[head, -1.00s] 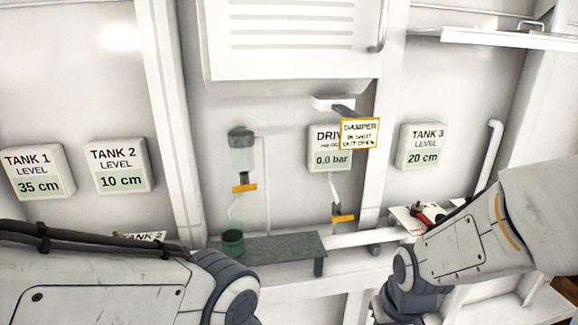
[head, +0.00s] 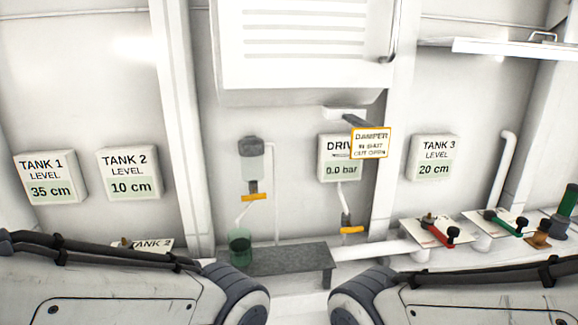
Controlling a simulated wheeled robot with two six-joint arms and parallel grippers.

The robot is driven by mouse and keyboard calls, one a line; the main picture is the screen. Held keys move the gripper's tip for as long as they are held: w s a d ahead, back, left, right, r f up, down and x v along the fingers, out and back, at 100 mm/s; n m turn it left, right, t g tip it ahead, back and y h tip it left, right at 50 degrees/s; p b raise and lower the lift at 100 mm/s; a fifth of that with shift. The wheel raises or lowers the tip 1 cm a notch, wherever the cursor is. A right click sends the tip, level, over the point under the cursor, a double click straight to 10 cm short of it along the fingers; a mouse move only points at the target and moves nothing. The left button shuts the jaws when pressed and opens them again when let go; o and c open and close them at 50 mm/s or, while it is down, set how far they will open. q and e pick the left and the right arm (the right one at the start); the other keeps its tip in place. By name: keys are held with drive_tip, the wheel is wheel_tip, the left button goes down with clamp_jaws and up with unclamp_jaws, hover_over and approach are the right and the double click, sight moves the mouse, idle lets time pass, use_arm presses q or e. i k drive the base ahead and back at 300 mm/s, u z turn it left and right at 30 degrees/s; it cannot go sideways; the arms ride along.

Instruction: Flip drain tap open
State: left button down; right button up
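A small tap with a yellow handle (head: 255,197) sits under a clear bowl with a dark cap (head: 251,158) on the wall; its handle lies roughly level. A second yellow tap handle (head: 352,230) sits lower right, on a thin line below the DRIVE gauge panel (head: 336,170), also roughly level. Which one is the drain tap is not labelled. A green see-through cup (head: 240,250) stands below the first tap's spout. Both my arms reach in from the lower corners, but neither gripper shows.
A dark grey shelf (head: 285,259) lies below the taps. Red (head: 437,233) and green (head: 508,225) lever valves sit on white plates at right.

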sight(254, 196)
drive_tip(key=z, duration=2.2)
drive_tip(key=i, duration=1.85)
drive_tip(key=u, duration=3.75)
